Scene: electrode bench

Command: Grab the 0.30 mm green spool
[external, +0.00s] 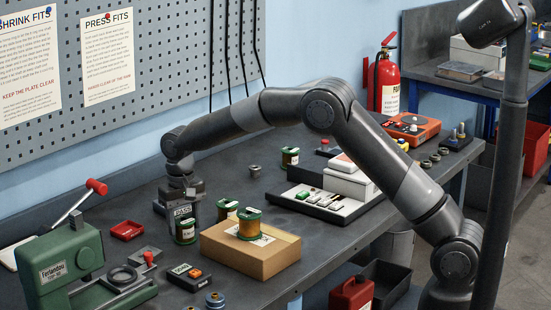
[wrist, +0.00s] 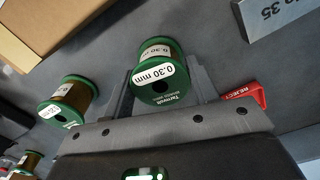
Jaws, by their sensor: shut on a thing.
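A green-flanged spool with a "0.30 mm" label sits between my gripper's fingers in the wrist view (wrist: 160,78). The same spool (external: 185,232) shows under the fingers in the external view, low at the bench top; I cannot tell whether it still touches the bench. My gripper (external: 183,208) points down and is shut on this spool, one finger on each side of it. A second green spool (external: 227,209) stands just to its right, also in the wrist view (wrist: 68,100); its label is not clearly readable.
A cardboard box (external: 235,262) stands close on the right with another spool (external: 250,223) on top. A further spool (external: 290,157) is at the back. A red tray (external: 127,231) marked REJECT (wrist: 245,94) and a green press (external: 62,270) are on the left.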

